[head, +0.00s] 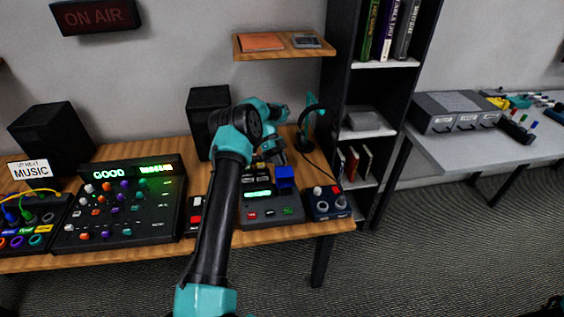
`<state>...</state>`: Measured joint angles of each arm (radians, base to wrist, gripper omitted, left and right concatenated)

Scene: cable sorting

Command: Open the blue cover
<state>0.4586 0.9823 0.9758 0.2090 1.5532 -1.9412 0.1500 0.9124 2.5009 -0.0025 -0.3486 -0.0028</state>
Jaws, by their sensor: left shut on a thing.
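A mixer (118,206) with coloured knobs stands left on the wooden desk. A small blue box (329,204) with knobs stands just right of the grey device. The desk's right edge is close.

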